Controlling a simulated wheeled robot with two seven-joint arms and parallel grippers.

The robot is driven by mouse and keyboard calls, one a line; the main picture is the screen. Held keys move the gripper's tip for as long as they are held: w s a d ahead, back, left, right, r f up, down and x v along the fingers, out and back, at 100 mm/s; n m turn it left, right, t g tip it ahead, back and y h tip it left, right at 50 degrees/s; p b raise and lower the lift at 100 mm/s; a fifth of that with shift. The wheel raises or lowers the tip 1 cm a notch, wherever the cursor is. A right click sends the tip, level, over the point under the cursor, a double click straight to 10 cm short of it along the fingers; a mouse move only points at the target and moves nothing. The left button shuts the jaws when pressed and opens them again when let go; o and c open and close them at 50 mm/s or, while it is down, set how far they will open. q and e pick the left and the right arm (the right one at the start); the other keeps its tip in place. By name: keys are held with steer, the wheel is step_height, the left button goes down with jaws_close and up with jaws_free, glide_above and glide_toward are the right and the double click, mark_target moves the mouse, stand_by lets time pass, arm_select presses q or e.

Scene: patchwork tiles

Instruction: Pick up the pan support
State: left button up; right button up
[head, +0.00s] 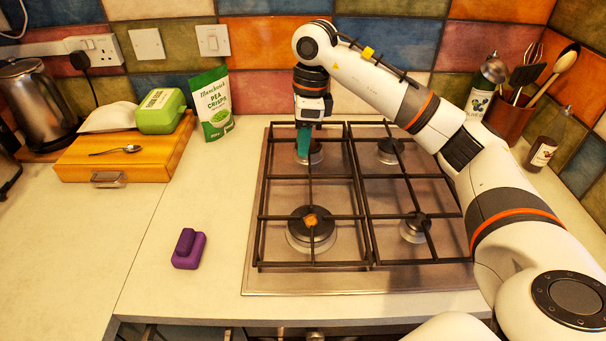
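The hob (262,283) carries two black pan supports side by side, a left one (262,217) and a right one (405,175). Both lie level over the burners. My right gripper (304,146) points down at the back of the left pan support, over the rear left burner (315,157). Its teal fingers overlap the support's bars in the picture. They show almost as one shape, so I cannot tell whether they are apart, or touch a bar. My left gripper is out of view.
Left of the hob lies a purple block-like item (188,250) on clear worktop. Bottles and a utensil pot (508,118) stand at the back right, beyond my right arm.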

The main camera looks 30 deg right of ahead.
steer(key=d, duration=0.2)
steer(key=h, duration=0.1)
glide_above(318, 175)
steer(key=shift+m, duration=0.3)
steer(key=f, duration=0.3)
steer(key=w+f, duration=0.1)
steer(key=f, duration=0.1)
steer(key=shift+f, duration=0.2)
steer(key=f, duration=0.2)
steer(key=s+f+p, duration=0.1)
steer(key=f, duration=0.2)
steer(key=shift+f, duration=0.2)
jaws_close()
steer(key=shift+r, duration=0.15)
